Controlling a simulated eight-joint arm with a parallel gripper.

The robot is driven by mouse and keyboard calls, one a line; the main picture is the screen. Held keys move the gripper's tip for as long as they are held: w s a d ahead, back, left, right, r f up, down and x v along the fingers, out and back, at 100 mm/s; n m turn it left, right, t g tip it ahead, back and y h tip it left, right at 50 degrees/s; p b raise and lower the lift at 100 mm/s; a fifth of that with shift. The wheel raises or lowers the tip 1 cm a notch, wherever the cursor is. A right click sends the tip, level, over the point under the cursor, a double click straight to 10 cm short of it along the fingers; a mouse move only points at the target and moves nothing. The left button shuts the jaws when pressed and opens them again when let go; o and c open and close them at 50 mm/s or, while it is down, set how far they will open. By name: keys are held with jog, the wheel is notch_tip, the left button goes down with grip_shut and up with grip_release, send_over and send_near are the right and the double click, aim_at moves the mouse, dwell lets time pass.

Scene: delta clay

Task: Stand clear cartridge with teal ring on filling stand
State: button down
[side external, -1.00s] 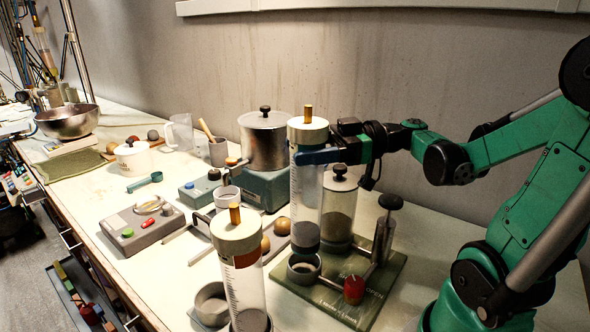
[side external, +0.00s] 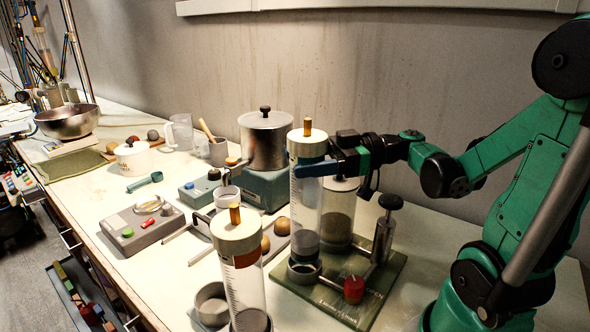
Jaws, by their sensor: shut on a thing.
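My gripper (side external: 335,163) is shut on a tall clear cartridge (side external: 306,205) with a white cap and a brass-coloured knob. Its blue finger lies across the tube below the cap. The cartridge is upright, with dark grey material at its bottom. I cannot make out a teal ring on it. The filling stand appears to be the green base plate (side external: 322,299), with a small grey ring cup (side external: 304,274), a red knob (side external: 354,289) and a black-topped plunger (side external: 385,232). The cartridge's lower end shows just above and behind the cup; I cannot tell whether it touches the stand.
Another capped cartridge (side external: 241,275) with an orange-brown band stands in the front. A third clear cylinder (side external: 339,215) with grey contents stands behind the held one. A metal pot (side external: 266,148) on a teal box and a grey control box (side external: 142,226) are to the left.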

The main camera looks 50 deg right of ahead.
aim_at(306, 183)
jog(key=shift+f, duration=2.05)
grip_release()
jog(key=shift+r, duration=0.1)
notch_tip(306, 183, up, 20)
jog(key=shift+f, duration=0.1)
dwell(0.3)
jog(key=shift+f, duration=0.1)
notch_tip(306, 183, down, 17)
dwell(1.1)
